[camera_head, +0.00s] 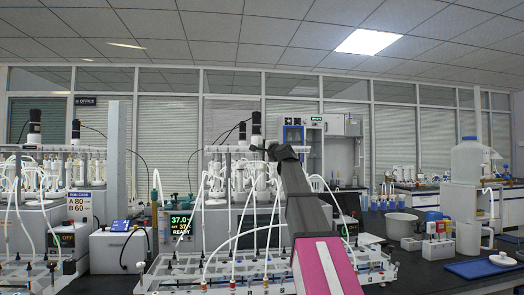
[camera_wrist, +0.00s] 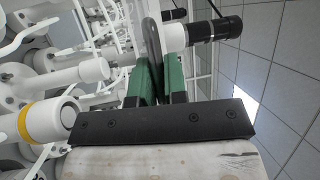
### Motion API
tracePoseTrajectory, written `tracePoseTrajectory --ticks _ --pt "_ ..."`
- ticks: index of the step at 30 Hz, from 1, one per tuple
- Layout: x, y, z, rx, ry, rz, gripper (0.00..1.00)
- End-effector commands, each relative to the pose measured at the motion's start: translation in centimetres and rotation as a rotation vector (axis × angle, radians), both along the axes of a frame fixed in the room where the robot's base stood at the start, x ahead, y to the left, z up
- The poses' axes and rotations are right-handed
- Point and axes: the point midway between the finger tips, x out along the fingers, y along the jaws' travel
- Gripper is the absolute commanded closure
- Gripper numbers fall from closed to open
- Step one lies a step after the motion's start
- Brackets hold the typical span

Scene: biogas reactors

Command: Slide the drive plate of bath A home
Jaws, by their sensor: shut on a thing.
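My gripper (camera_wrist: 158,72) shows in the wrist view with two green fingers on a black bar. The fingers are closed on a thin dark plate with a rounded edge (camera_wrist: 153,42), which I take to be the drive plate. Beside it is a motor with a black body and white collar (camera_wrist: 205,32). In the head view my arm reaches to the top of the middle bath (camera_head: 215,220), where a black motor (camera_head: 256,124) stands upright. The gripper's end is small there, and the plate's seating cannot be made out. No label tells which bath is A.
A second bath with glassware (camera_head: 35,215) stands at left, beside a grey post (camera_head: 117,150). White tubes loop in front of the middle bath above a clear rack (camera_head: 380,270). A display (camera_head: 180,226) reads 37.0 and READY. A large bottle (camera_head: 467,160) and white tub (camera_head: 401,226) stand right.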

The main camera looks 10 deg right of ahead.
Motion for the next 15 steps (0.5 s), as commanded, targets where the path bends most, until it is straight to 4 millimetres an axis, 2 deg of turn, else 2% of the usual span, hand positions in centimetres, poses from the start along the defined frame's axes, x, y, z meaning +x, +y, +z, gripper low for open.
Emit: tracePoseTrajectory --ticks 1,3,9,12,15 --pt "-2.2 0.0 -0.3 -0.001 -0.001 0.001 1.0" --pt "-4.4 0.0 -0.4 0.0 -0.002 0.0 1.0" --pt "-9.9 0.0 -0.3 -0.001 -0.003 0.0 1.0" --pt "-11.6 0.0 -0.3 -0.001 -0.001 0.0 1.0" --pt "-12.4 0.0 -0.2 0.0 0.0 0.001 1.0"
